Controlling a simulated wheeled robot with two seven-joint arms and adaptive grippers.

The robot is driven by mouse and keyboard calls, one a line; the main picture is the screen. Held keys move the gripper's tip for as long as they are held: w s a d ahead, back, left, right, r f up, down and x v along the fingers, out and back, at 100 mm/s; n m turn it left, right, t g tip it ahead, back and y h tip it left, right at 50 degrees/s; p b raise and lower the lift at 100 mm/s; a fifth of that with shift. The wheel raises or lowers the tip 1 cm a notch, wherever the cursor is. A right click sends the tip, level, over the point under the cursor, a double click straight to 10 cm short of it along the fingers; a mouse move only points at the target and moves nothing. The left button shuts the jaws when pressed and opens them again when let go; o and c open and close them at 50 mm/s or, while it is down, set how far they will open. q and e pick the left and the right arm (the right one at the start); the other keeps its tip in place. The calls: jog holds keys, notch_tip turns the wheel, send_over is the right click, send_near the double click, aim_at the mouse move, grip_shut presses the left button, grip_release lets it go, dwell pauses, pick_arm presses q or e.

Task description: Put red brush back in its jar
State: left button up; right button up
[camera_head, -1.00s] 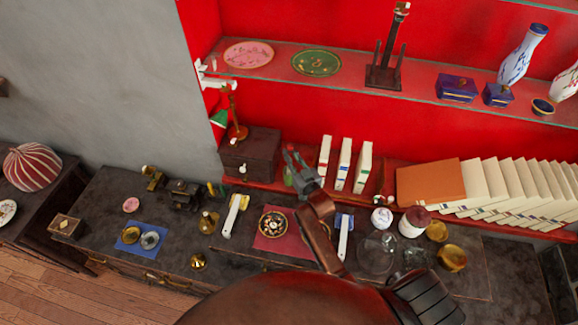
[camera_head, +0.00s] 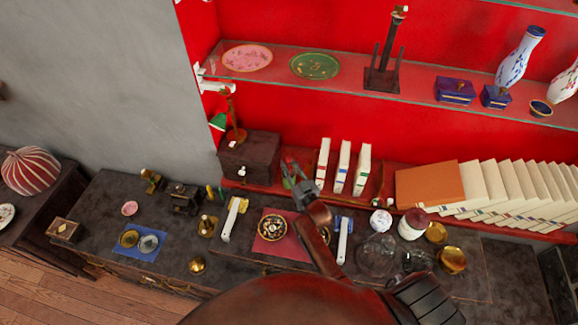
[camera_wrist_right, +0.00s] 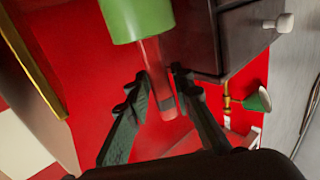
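My right gripper (camera_head: 296,178) is at the front of the red shelf, between the dark wooden box and the upright books. In the right wrist view the right gripper (camera_wrist_right: 161,82) has its fingers spread. A green cylinder with a reddish, see-through stem (camera_wrist_right: 158,70) reaches down between them; I cannot tell whether they touch it. In the head view this green-and-red item (camera_head: 285,168) is partly hidden by the gripper. I cannot tell for sure whether it is the red brush, nor which vessel is its jar. My left gripper is not in view.
The dark box (camera_head: 249,154) stands close left of the gripper, the white books (camera_head: 342,166) close right. A glass shelf (camera_head: 350,81) is above. The dark cabinet top below holds a red mat (camera_head: 268,246), white-handled items and glass vessels (camera_head: 377,256).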

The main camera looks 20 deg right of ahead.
jog(key=shift+o, duration=1)
jog(key=shift+r, duration=0.15)
jog(key=s+b, duration=0.1)
jog(key=s, duration=1.1)
dwell(0.4)
